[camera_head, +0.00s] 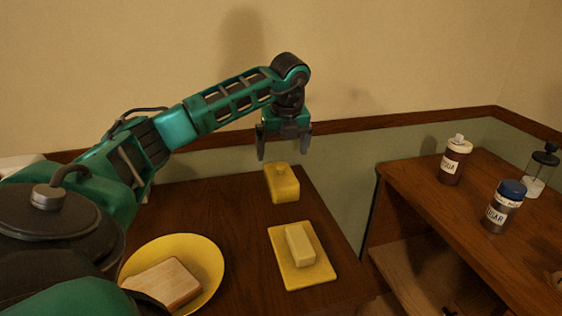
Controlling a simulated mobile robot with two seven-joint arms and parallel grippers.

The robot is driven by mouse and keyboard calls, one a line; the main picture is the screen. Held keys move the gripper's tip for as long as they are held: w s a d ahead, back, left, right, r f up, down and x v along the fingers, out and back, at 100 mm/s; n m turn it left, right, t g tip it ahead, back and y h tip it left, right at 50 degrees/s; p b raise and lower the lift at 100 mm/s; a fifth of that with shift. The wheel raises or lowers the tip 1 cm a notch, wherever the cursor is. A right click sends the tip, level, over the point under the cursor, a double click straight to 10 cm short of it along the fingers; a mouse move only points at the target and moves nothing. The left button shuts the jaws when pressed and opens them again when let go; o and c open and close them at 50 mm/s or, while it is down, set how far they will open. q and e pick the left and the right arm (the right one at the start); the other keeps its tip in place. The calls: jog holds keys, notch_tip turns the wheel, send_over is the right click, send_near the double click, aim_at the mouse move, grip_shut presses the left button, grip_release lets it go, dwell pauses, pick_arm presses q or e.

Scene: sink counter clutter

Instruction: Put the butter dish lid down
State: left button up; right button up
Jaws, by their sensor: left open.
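The yellow butter dish lid (282,184) sits on the dark wooden table, behind the dish base. The yellow dish base (290,278) lies nearer to me with a pale stick of butter (300,244) uncovered on it. My left gripper (284,155) is open and points down just above the lid. Its two fingers are spread, and the lid is not between them. My right gripper is not in view.
A yellow plate (212,259) with a slice of bread (165,283) is at the left. A separate shelf at the right holds a brown jar with a white top (455,162), a blue-capped sugar jar (503,208) and a glass jar (540,172). A wall stands behind.

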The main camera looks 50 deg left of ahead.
pick_arm(q)
jog(key=v, duration=0.5)
jog(key=shift+d+r, duration=0.15)
jog(key=shift+r, duration=0.2)
